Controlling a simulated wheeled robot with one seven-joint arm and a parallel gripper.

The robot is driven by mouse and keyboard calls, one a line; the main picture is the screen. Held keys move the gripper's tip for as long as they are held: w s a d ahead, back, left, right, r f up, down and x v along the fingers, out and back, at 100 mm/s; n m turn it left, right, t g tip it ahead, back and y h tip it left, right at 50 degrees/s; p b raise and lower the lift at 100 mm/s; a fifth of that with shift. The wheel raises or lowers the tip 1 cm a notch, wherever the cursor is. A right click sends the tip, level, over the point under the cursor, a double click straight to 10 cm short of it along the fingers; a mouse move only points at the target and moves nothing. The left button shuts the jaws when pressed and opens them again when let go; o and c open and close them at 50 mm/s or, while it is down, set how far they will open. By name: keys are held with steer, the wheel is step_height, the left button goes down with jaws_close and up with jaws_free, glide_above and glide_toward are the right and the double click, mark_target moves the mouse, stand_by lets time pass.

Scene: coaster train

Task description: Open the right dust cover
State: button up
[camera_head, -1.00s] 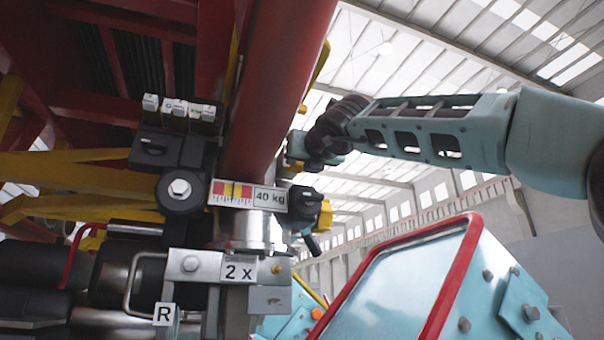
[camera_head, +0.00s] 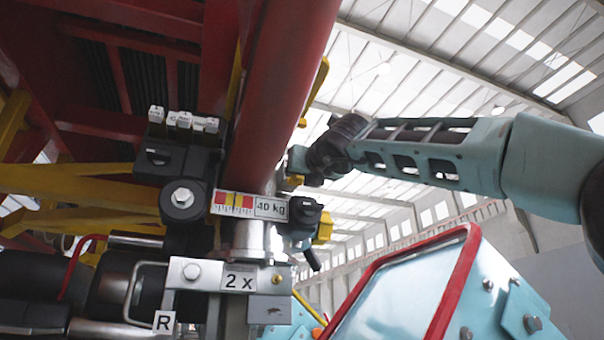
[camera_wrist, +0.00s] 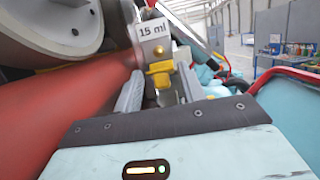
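A yellow fitting (camera_wrist: 160,72) sits under a white "15 ml" label (camera_wrist: 154,31) in the wrist view. I cannot tell for sure whether it is the right dust cover. My gripper (camera_wrist: 160,92) has its two grey fingers apart, one on each side of the yellow fitting. I cannot tell whether either finger touches it. In the head view my gripper (camera_head: 297,160) is beside the red tube (camera_head: 282,85), and its fingertips are largely hidden. An "R" label (camera_head: 164,322) is at the lower left on a metal bracket (camera_head: 192,272) marked "2 x".
A red-rimmed light blue panel (camera_head: 400,285) stands at lower right. Open hall lies behind.

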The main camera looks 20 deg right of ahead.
steer(key=b+v, duration=0.7)
steer(key=v, duration=1)
steer(key=shift+r, duration=0.1)
step_height(320, 180, up, 5)
steer(key=g+p, duration=0.3)
steer(key=p, duration=0.7)
steer(key=w+p, duration=0.6)
steer(key=w, duration=1.1)
